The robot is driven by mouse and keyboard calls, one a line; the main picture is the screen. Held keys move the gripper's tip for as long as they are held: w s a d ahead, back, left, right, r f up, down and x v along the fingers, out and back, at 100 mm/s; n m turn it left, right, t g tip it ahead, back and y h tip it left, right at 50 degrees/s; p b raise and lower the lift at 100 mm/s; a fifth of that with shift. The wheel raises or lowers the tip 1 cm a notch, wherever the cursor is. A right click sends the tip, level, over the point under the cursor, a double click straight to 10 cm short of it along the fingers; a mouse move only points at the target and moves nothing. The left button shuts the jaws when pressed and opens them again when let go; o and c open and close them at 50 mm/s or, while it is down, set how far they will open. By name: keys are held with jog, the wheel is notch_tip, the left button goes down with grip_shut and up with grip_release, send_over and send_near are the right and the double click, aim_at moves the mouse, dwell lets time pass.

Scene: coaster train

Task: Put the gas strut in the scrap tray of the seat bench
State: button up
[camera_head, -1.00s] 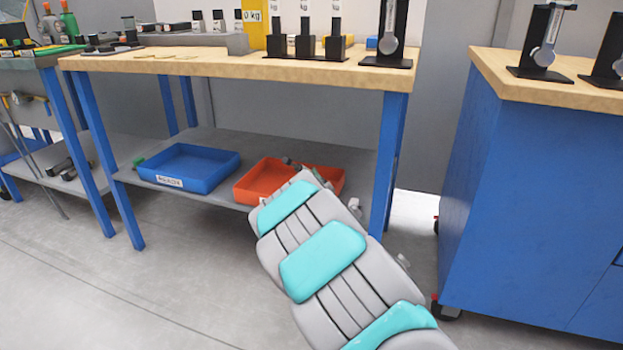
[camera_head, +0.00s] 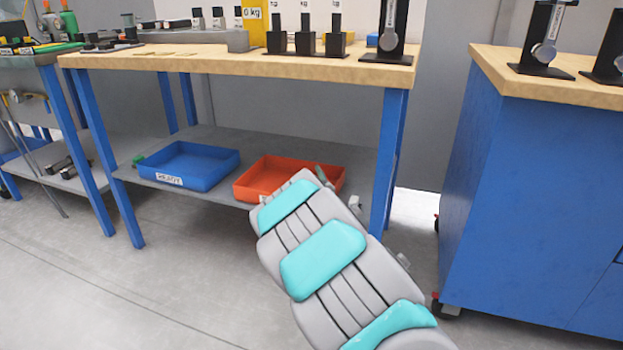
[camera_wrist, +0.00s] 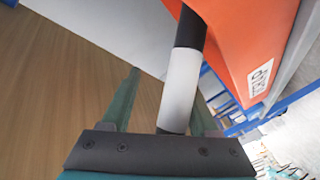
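The gas strut (camera_wrist: 180,85), a black and white rod, shows in the wrist view. It runs from near my gripper's palm up to the orange tray (camera_wrist: 225,40), overlapping it. My gripper (camera_wrist: 162,80) has its green fingers spread, with a clear gap between the left finger and the strut. The right fingertip is hidden behind the strut. In the head view, the orange tray (camera_head: 243,192) sits on the bench's lower shelf, and a green finger of my gripper (camera_head: 322,174) shows over its right part. My arm hides the strut there.
A blue tray (camera_head: 222,176) with a label stands left of the orange one on the grey shelf (camera_head: 215,138). The wooden bench top (camera_head: 230,67) is above, with blue legs at the sides. A blue cabinet (camera_head: 530,200) stands to the right. Floor at left is clear.

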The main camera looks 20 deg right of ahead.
jog(key=s+a+r+b, duration=0.1)
jog(key=s+b, duration=0.7)
jog(key=s, duration=0.4)
jog(key=shift+a+b, duration=0.15)
jog(key=shift+b, duration=0.15)
